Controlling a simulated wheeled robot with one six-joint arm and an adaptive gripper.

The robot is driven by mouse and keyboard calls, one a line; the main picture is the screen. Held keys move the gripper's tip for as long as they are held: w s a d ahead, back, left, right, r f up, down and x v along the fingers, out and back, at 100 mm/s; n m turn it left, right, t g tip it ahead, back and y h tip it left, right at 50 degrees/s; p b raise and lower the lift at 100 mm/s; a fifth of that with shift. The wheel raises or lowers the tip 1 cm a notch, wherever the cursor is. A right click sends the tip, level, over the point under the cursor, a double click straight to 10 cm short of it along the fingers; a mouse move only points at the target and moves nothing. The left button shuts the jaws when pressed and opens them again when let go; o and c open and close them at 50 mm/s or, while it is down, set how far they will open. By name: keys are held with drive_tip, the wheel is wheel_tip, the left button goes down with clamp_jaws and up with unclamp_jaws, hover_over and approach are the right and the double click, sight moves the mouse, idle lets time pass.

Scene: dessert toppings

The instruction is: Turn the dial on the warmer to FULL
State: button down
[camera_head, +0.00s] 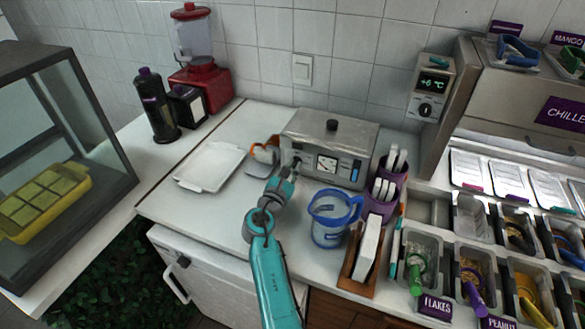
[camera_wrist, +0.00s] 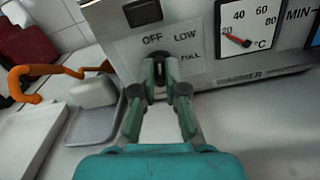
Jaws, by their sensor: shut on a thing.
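The warmer (camera_head: 312,130) is a silver box with a black lid knob at the back of the counter. In the wrist view its front panel (camera_wrist: 200,36) shows the labels OFF, LOW and FULL around a small dark dial (camera_wrist: 159,66). FULL sits right of the dial, partly beside my finger. My gripper (camera_wrist: 160,78) is shut on the dial, one fingertip on each side. The fingers cover most of the dial, so I cannot tell where it points. In the head view my gripper (camera_head: 293,166) reaches the left part of the warmer's front.
A gauge (camera_wrist: 248,24) is right of the dial. A blue-rimmed jug (camera_head: 330,232) stands close right of my arm. A purple holder (camera_head: 382,200) is behind it. A grey tray with a white block and an orange-handled tool (camera_wrist: 40,82) lie left. A white tray (camera_head: 209,165) is further left.

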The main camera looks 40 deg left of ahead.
drive_tip(key=m, duration=0.4)
drive_tip(key=shift+d+m, duration=0.1)
drive_tip(key=shift+m, duration=0.2)
drive_tip(key=m, duration=0.3)
drive_tip(key=shift+m, duration=0.3)
drive_tip(key=m, duration=0.3)
drive_tip(key=shift+f+m, duration=0.15)
drive_tip(key=shift+m, duration=1.85)
drive_tip(key=c, duration=1.2)
unclamp_jaws()
